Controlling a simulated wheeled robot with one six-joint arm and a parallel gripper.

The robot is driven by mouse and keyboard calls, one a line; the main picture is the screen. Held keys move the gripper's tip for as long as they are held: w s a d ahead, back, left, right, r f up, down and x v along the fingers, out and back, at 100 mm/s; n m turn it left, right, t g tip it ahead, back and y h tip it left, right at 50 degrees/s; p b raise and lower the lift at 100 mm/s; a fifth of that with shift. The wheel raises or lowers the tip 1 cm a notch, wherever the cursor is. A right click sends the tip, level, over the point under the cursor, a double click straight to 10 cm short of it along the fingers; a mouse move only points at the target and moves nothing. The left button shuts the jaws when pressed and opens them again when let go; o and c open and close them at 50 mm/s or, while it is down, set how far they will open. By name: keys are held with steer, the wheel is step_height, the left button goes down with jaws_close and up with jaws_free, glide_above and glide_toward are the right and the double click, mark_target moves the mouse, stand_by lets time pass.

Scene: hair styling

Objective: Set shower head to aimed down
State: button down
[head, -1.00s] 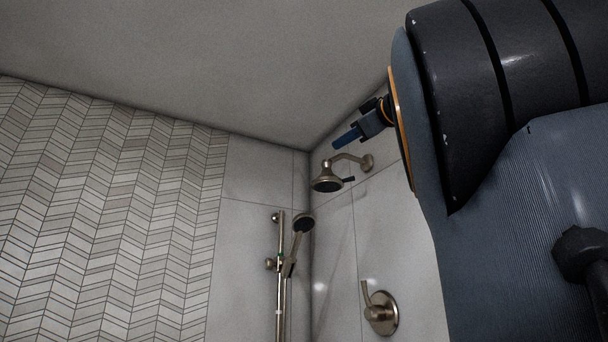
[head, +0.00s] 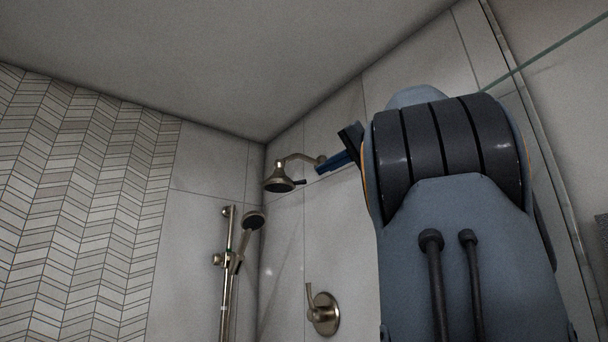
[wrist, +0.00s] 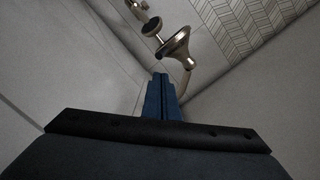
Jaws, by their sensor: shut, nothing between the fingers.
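The shower head (head: 279,180) is a brushed-metal bell on a curved arm from the back right wall, its dark face tilted mostly downward in the head view. A small dark lever sticks out at its right side. In the wrist view the shower head (wrist: 177,45) shows just beyond my fingertips, with its curved arm to its right. My gripper (head: 328,164) has blue fingers closed together and empty, to the right of the shower head near the wall end of its arm. In the wrist view my gripper (wrist: 161,82) points at the shower head; I cannot tell whether they touch.
A hand shower (head: 252,222) hangs on a vertical rail (head: 228,275) at the left. A round valve handle (head: 323,313) is on the wall below. A glass panel edge (head: 545,48) is at the right. The space left of the shower head is clear.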

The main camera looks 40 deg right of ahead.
mark_target(299, 182)
steer(key=w+p, duration=0.4)
steer(key=w, duration=0.6)
steer(key=shift+a+f, duration=0.2)
steer(key=shift+f, duration=0.25)
steer(key=shift+a+f+b, duration=0.45)
steer(key=shift+a+b, duration=0.1)
steer(key=shift+b, duration=0.35)
